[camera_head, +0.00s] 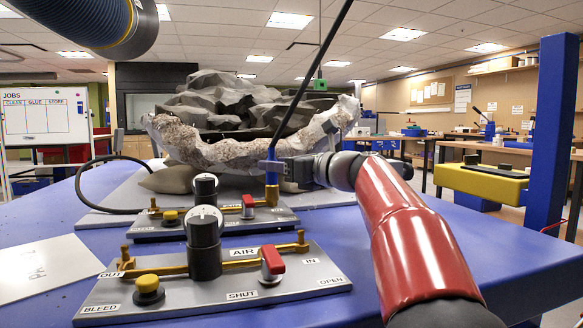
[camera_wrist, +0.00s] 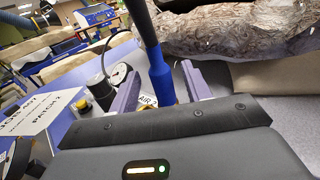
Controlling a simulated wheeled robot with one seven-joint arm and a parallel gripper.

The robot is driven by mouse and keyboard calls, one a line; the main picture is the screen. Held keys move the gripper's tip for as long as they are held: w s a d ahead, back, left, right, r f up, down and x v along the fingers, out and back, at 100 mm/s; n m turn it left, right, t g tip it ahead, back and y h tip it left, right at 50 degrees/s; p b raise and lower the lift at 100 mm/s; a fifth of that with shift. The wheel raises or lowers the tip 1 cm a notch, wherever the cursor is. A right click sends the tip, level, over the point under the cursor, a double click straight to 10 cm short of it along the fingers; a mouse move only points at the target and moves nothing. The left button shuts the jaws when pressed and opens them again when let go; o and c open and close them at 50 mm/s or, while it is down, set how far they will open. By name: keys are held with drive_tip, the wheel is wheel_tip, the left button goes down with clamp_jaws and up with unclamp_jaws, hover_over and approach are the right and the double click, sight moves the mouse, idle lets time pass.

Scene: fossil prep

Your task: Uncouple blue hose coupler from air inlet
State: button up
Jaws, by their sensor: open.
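The blue hose coupler (camera_head: 271,166) stands upright at the right end of the rear air panel (camera_head: 165,231), on top of the brass air inlet (camera_head: 271,195). A black hose rises from the coupler. My gripper (camera_head: 279,172) comes in from the right at coupler height. In the wrist view, my gripper (camera_wrist: 159,76) is open, with one finger on each side of the blue coupler (camera_wrist: 161,85). I cannot tell whether either finger touches it. The coupler's lower end and the inlet are hidden there behind my gripper's body.
A front air panel (camera_head: 205,290) with a gauge, yellow button and red valve handle (camera_head: 272,262) stands nearer. The rear panel has its own red handle (camera_head: 248,205). A large fossil block (camera_head: 215,147) lies close behind. A white card (camera_head: 45,268) lies at left.

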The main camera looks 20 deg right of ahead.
drive_tip(key=shift+x, duration=1.1)
clamp_jaws()
